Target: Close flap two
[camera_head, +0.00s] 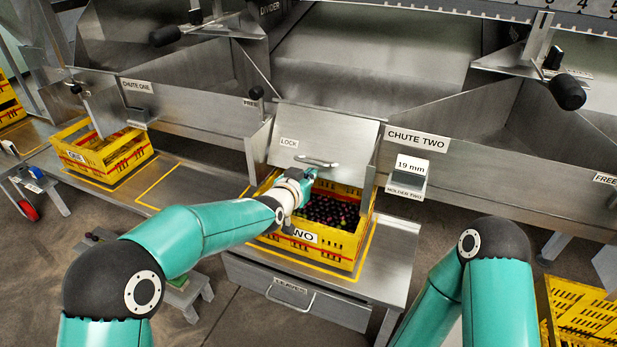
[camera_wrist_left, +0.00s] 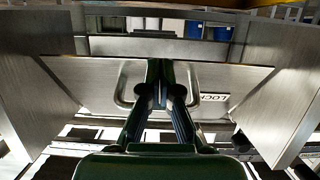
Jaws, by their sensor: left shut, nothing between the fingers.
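Flap two (camera_head: 338,137) is a flat metal plate at the mouth of chute two, above crate TWO, with a LOCK label (camera_head: 289,142) near its left side. Its bar handle (camera_head: 316,162) sits near the lower edge. My left gripper (camera_head: 311,174) is just below the handle, over the crate. In the left wrist view my left gripper (camera_wrist_left: 165,85) is shut and empty, its fingertips between the two ends of the handle (camera_wrist_left: 122,88), in front of the flap (camera_wrist_left: 85,74). I cannot tell whether they touch it. My right gripper is not in view.
Yellow crate TWO (camera_head: 346,246) holds many dark fruits under the flap. Crate ONE (camera_head: 78,156) stands at the left. A vertical lever with a black knob (camera_head: 257,93) rises left of the flap. A 19 mm sign (camera_head: 411,166) juts out at right. A LEAVES drawer (camera_head: 290,288) lies below.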

